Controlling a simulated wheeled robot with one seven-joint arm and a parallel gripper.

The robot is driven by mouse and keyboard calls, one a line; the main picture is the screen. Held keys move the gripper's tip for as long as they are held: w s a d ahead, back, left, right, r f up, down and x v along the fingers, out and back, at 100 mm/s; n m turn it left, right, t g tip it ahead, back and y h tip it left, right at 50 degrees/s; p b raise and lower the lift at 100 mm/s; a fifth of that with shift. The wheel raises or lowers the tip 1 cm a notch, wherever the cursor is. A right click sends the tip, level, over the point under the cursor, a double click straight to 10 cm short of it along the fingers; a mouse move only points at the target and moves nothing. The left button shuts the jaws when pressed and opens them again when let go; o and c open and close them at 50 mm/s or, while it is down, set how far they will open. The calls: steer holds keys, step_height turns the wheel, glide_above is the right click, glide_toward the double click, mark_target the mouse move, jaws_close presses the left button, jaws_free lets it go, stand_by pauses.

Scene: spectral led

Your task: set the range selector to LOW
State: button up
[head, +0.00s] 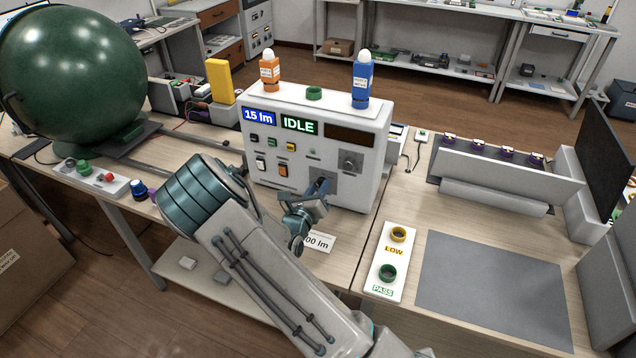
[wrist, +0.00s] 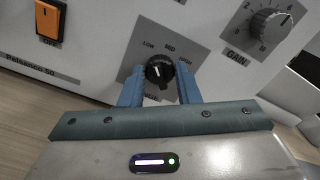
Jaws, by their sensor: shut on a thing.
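The range selector is a small black knob (wrist: 159,69) on a grey plate of the instrument's front panel, with LOW, MID and HIGH printed in an arc above it in the wrist view. My gripper (wrist: 159,88) has its two blue fingers on either side of the knob and is shut on it. A short pale mark shows on the knob's face, but I cannot tell surely which label it points to. In the head view my gripper (head: 321,187) is at the lower right of the instrument (head: 367,132) and hides the knob.
The instrument's displays read 15 lm and IDLE. A GAIN knob (wrist: 272,24) is right of the selector, and an orange rocker switch (wrist: 47,20) is left. An orange bottle (head: 269,72) and a blue bottle (head: 361,80) stand on top. A green sphere (head: 75,70) stands left.

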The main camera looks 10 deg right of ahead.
steer(key=shift+n+p, duration=0.5)
steer(key=shift+n, duration=0.3)
steer(key=o, duration=1)
steer(key=shift+c, duration=0.2)
steer(key=shift+a, duration=0.1)
steer(key=b+v, duration=0.1)
steer(key=v, duration=1.3)
steer(key=shift+b, duration=0.35)
